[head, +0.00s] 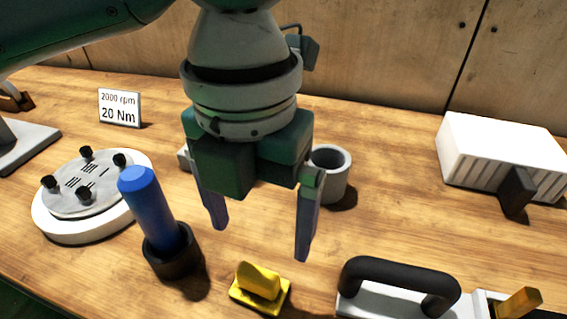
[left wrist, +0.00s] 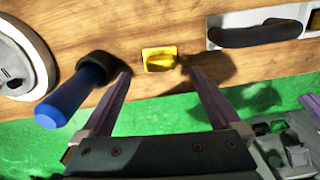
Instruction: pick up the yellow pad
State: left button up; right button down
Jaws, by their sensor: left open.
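The yellow pad (head: 260,288) lies on the wooden table near its front edge, a flat base with a raised grip on top. My left gripper (head: 262,240) is open and empty, above and behind the pad in the head view. In the left wrist view the pad (left wrist: 159,59) shows just beyond and between the two fingertips (left wrist: 158,73), with nothing between the fingers. The fingers do not touch it.
A blue-handled tool in a black holder (head: 172,250) stands close left of the pad. A black handle on a pale plate (head: 400,278) is close right. A grey cup (head: 330,172) stands behind the gripper. A white round fixture (head: 90,195) is farther left, a white box (head: 500,155) back right.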

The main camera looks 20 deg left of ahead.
aim_at(259, 270)
pick_arm(q)
jog(key=f, duration=0.3)
jog(key=shift+s+d+f, duration=0.2)
jog(key=shift+d+f, duration=0.05)
jog(key=f, duration=0.5)
jog(key=shift+s+a+b, duration=0.15)
jog(key=shift+a+b, duration=0.2)
pick_arm(e)
jog(key=shift+s+d+f, duration=0.15)
jog(key=shift+d+f, duration=0.15)
jog(key=shift+f, duration=0.1)
pick_arm(q)
jog(key=shift+c, duration=0.2)
jog(key=c, duration=1.4)
jog(key=shift+c, duration=0.2)
jog(key=shift+r, duration=0.1)
